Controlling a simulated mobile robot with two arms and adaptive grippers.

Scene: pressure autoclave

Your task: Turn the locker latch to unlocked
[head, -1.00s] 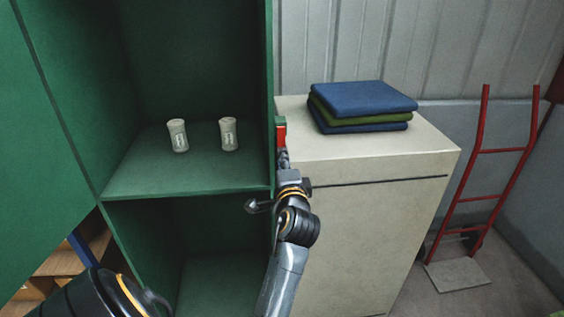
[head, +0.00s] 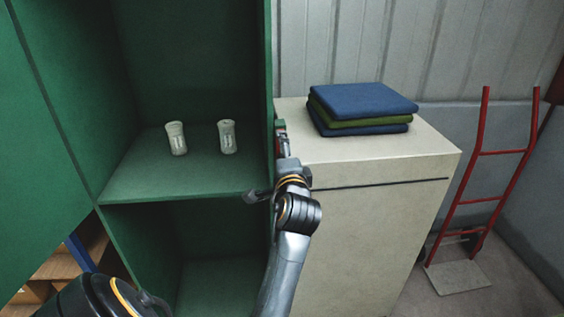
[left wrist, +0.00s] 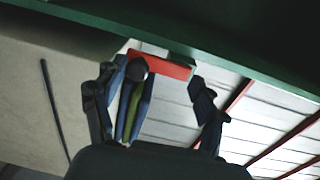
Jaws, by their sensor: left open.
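The green locker (head: 190,194) stands open at left. Its latch has a red handle (head: 281,127) on the locker's right edge, mostly hidden behind my left gripper (head: 282,143). In the left wrist view the red handle (left wrist: 170,66) lies as a slightly tilted bar with a dark round knob at its left end. My left gripper (left wrist: 153,82) is open there, with one finger on each side of the handle. I cannot tell whether either finger touches it. My right gripper is not in view.
Two pale canisters (head: 176,138) (head: 226,137) stand on the locker shelf. A beige cabinet (head: 375,230) beside the locker carries folded blue and green cloths (head: 362,100). A red hand truck (head: 480,200) leans at right. Open floor lies in front of it.

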